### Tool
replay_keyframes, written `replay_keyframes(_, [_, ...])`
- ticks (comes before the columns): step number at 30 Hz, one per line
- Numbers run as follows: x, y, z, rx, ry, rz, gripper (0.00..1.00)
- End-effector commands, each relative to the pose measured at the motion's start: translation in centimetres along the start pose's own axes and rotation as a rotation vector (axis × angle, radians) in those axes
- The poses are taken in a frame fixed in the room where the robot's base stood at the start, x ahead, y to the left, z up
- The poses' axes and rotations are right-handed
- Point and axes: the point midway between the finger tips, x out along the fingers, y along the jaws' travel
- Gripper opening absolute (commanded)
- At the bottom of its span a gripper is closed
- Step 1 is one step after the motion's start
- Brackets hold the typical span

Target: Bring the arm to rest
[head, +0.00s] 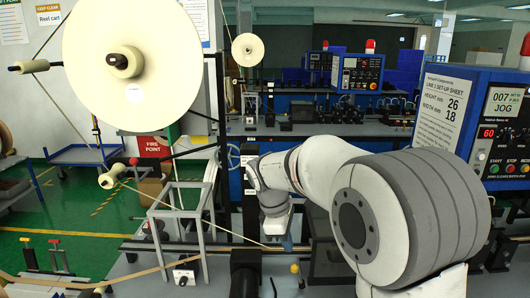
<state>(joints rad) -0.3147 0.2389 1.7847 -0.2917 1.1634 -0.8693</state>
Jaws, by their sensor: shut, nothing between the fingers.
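My arm crosses the right half of the head view, bent, with its large grey and white joint close to the camera. Its far end turns down at the middle of the picture, where my gripper (277,227) shows small, above the bench. My gripper is shut and empty; its fingers are hard to make out. A large cream tape reel (90,95) hangs upright at the upper left, apart from my gripper. A pale strand runs from the roller (107,180) below the reel down to the right, towards the bench near my gripper.
A grey metal frame (181,215) stands on the bench left of my gripper. A blue control panel (500,120) showing JOG stands at the right, behind my arm. Green floor with a blue cart (80,154) lies at the left.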

Motion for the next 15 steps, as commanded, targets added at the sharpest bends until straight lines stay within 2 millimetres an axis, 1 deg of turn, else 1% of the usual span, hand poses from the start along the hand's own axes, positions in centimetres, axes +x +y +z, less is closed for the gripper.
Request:
replay_keyframes(1, [-0.7,-1.2,2.1,0.096,0.028,0.003,0.0])
replay_keyframes(3, [-1.2,-2.9,4.3,0.231,0.065,0.002,0.0])
replay_keyframes(5, [-1.5,-4.5,6.0,0.346,0.097,-0.001,0.0])
replay_keyframes(6, [-1.6,-5.6,7.1,0.424,0.118,-0.004,0.0])
replay_keyframes(8, [-1.7,-7.3,8.7,0.539,0.149,-0.009,0.0])
replay_keyframes(9, [-1.7,-8.5,9.6,0.617,0.169,-0.013,0.0])
replay_keyframes(12, [-1.5,-11.5,11.7,0.811,0.221,-0.024,0.0])
replay_keyframes(15, [-1.0,-14.4,13.3,0.994,0.271,-0.038,0.0])
